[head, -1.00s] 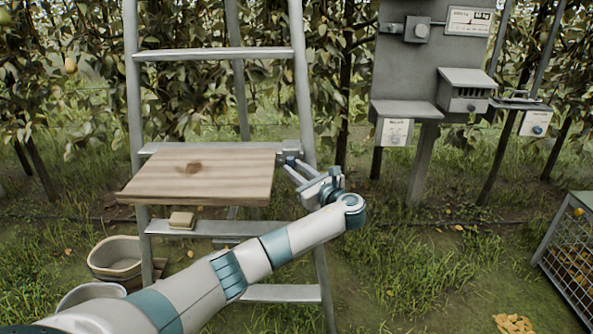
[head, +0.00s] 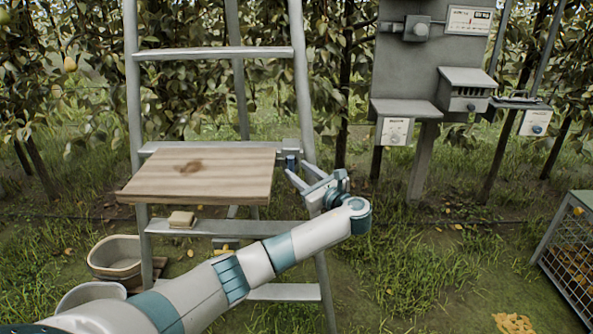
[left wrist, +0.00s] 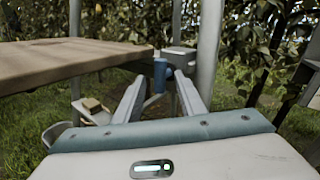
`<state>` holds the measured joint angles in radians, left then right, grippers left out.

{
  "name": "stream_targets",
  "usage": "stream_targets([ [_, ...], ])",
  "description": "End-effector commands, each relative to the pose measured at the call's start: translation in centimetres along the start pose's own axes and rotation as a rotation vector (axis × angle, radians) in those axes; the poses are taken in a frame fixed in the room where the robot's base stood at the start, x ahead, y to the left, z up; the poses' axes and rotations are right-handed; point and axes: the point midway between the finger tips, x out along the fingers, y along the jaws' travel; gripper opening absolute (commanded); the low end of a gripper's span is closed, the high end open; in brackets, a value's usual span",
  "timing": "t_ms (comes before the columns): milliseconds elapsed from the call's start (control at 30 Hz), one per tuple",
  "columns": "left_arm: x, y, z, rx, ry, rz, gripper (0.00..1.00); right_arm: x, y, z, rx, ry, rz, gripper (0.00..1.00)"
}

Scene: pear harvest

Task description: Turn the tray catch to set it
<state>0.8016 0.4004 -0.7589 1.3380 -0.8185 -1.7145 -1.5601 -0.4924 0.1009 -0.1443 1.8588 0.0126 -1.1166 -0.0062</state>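The wooden tray (head: 220,178) is on the ladder, level, its right edge near the ladder's right rail. The tray catch (head: 291,162) is a small blue piece beside a grey block at the tray's back right corner. In the left wrist view the catch (left wrist: 160,74) stands upright, ahead of the gap between my fingertips. My left gripper (head: 297,172) is open and empty, just right of and below the catch; its two fingers (left wrist: 160,84) are spread apart. I see no contact with the catch. My right gripper is in no view.
The ladder's right rail (head: 302,100) stands close to my left gripper. A sponge-like block (head: 181,219) sits on the rung below the tray. A bucket (head: 115,258) is on the grass at lower left. A grey post station (head: 425,70) and a crate (head: 560,230) stand to the right.

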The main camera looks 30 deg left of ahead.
Motion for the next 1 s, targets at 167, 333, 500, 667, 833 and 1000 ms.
stream_targets([
  [167, -3.2, -0.1, -0.1, -0.001, 0.003, -0.003, 0.37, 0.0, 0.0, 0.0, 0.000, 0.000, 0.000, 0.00],
  [333, -6.7, 0.0, -0.1, -0.001, 0.004, -0.002, 0.37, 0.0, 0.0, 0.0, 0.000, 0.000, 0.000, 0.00],
  [500, -10.2, 0.0, -0.1, -0.001, 0.004, -0.002, 0.37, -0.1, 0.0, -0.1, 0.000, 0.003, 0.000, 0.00],
  [667, -12.8, 0.0, -0.1, 0.000, 0.003, 0.000, 0.37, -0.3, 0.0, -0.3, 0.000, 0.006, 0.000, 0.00],
  [833, -14.6, 0.0, -0.1, 0.000, 0.002, 0.001, 0.37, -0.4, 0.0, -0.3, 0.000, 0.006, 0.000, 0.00],
  [1000, -15.2, 0.1, -0.1, 0.002, 0.002, 0.003, 0.37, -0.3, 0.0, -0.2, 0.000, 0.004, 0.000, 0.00],
])
